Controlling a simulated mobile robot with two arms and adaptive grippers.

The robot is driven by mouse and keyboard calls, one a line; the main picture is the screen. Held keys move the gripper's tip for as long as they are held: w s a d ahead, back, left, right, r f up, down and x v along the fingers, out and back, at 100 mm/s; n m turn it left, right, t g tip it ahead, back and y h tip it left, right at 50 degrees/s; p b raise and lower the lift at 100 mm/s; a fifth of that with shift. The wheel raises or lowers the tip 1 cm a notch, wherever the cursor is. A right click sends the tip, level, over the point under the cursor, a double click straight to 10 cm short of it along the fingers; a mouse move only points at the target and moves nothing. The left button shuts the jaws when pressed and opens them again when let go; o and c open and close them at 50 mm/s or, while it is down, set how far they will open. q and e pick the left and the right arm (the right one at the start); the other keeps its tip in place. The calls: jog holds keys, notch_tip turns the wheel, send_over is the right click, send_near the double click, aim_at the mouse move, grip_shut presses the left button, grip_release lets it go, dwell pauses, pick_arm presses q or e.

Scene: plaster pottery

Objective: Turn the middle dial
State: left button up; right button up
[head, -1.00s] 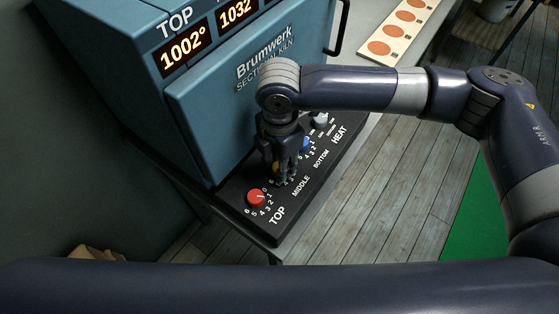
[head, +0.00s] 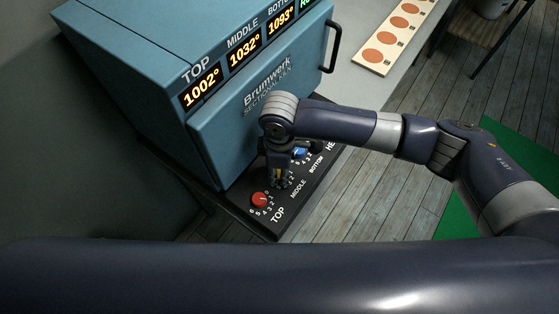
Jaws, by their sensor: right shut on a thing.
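The kiln's black control panel (head: 262,222) carries dials labelled TOP, MIDDLE and BOTTOM. The red top dial (head: 259,199) is uncovered at the lower left of the panel. My right gripper (head: 278,184) points down over the middle dial (head: 277,174) and is shut on it; only a bit of the dial's yellow shows between the fingers. The blue bottom dial (head: 300,153) shows just right of the gripper. My right arm comes in from the right. A large dark arm link of mine fills the bottom of the view; my left gripper is not in view.
The teal kiln (head: 215,135) stands behind the panel, its displays (head: 245,54) reading 1002°, 1032° and 1093°. Its black door handle (head: 334,46) sticks out at the right. A board with orange discs (head: 387,38) lies on the grey table. Wooden floor is in front.

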jog(key=shift+m+p, duration=1.65)
jog(key=shift+m, duration=0.05)
jog(key=o, duration=1.1)
jog(key=shift+r, duration=0.25)
notch_tip(320, 180, up, 12)
jog(key=shift+f, duration=0.25)
